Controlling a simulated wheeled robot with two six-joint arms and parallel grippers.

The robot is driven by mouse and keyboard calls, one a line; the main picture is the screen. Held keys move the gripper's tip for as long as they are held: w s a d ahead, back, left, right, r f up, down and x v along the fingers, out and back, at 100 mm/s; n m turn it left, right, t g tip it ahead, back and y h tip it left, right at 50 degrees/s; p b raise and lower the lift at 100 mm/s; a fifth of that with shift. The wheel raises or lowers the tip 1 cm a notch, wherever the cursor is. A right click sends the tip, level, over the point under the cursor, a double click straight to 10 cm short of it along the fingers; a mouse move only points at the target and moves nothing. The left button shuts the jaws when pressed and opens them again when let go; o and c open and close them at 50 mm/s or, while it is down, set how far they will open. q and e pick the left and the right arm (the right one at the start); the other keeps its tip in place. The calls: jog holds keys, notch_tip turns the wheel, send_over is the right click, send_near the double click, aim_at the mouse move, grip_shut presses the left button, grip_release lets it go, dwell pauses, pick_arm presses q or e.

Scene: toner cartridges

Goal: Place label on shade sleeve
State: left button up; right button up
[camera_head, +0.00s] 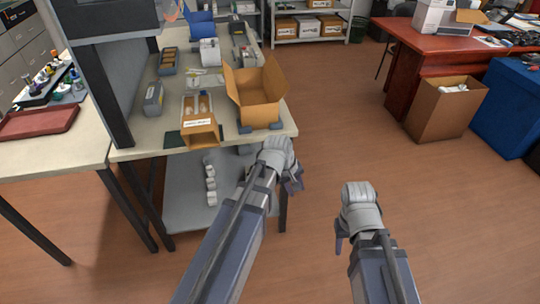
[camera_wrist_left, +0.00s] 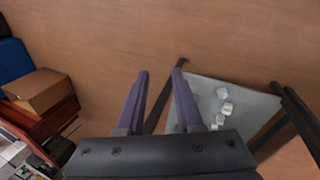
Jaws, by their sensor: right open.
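A brown cardboard carton (camera_head: 200,137), perhaps the shade sleeve, lies near the front edge of the workbench in the head view. A white strip (camera_head: 197,123) that looks like a label is on it; its print is too small to read. White cylindrical items show behind the strip. My left gripper (camera_head: 293,183) is beyond the bench's front right corner, apart from the carton. In the left wrist view its fingers (camera_wrist_left: 160,74) are spread with nothing between them. My right gripper (camera_head: 339,242) is open and empty over the floor, further right.
An open cardboard box (camera_head: 258,112) stands right of the carton on the workbench (camera_head: 146,143). A lower shelf (camera_head: 235,200) holds several small white items. A red desk (camera_head: 408,62) and a floor box (camera_head: 445,108) stand at right. The floor between is clear.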

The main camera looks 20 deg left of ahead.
pick_arm(q)
jog(key=s+d+r+m+g+y+p, duration=0.1)
jog(key=s+d+r+m+y+p, duration=0.15)
jog(key=s+m, duration=0.35)
jog(key=s+d+r+m+g+y+p, duration=0.1)
jog(key=s+d+m+g+p, duration=0.15)
jog(key=s+d+m, duration=0.35)
jog(key=s+a+r+p, duration=0.1)
jog(key=s+r+p, duration=0.2)
jog(key=r+p, duration=1.6)
jog(key=shift+r+m, duration=0.2)
jog(key=shift+m, duration=0.1)
